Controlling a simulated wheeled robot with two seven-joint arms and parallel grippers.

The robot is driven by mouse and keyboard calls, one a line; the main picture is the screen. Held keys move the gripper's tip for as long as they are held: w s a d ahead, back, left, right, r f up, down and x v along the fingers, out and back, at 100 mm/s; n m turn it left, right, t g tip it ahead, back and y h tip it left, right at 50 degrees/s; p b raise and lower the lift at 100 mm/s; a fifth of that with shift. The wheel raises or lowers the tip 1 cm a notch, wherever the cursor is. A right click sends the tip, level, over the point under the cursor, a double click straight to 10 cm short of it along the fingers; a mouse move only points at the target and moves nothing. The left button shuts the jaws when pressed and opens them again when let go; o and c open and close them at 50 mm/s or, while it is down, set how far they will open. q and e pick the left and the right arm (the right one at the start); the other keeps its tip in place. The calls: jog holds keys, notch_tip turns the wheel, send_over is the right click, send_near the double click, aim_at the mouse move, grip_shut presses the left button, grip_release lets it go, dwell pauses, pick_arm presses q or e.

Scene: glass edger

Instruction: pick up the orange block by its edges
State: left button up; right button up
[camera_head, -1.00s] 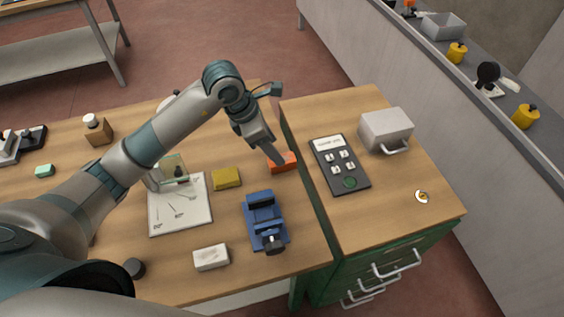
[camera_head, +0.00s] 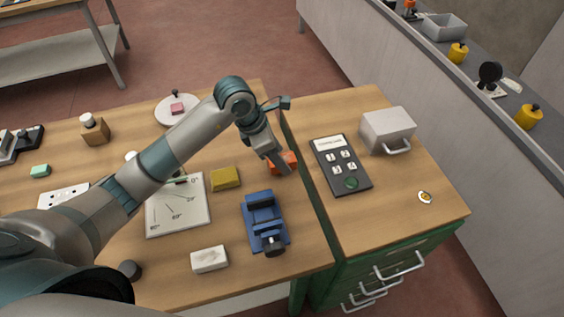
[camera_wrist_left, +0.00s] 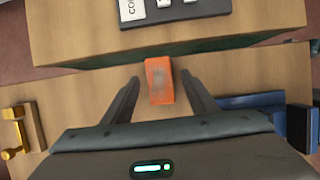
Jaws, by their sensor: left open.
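The orange block (camera_head: 291,158) lies on the wooden bench near its right edge, partly hidden by my left gripper (camera_head: 282,168) in the head view. In the left wrist view the orange block (camera_wrist_left: 159,80) lies between the two spread fingers of my left gripper (camera_wrist_left: 160,92). A gap shows on each side, so the fingers look apart from the block's long edges. My left gripper is open and empty. My right gripper is not in view.
A blue vise (camera_head: 265,222) stands close in front of the block. A yellow block (camera_head: 225,177) lies to its left. Across a narrow gap, a green cabinet's wooden top (camera_head: 400,215) carries a dark control panel (camera_head: 341,165) and a grey box (camera_head: 387,130).

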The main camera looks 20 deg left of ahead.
pick_arm(q)
jog(key=c, duration=1.2)
jog(key=shift+o, duration=0.2)
jog(key=shift+r, duration=0.15)
jog(key=r+p, duration=0.1)
jog(key=r, duration=0.1)
jog(key=d+r+p, duration=0.1)
jog(key=r, duration=0.1)
jog(key=shift+w+r, duration=0.15)
jog(key=shift+r, duration=0.15)
jog(key=w+d+r+p, duration=0.1)
jog(key=w+d+r, duration=0.1)
jog(key=d+r, duration=0.4)
jog(key=d, duration=0.4)
jog(key=shift+d+p, duration=0.25)
jog(key=shift+p, duration=0.1)
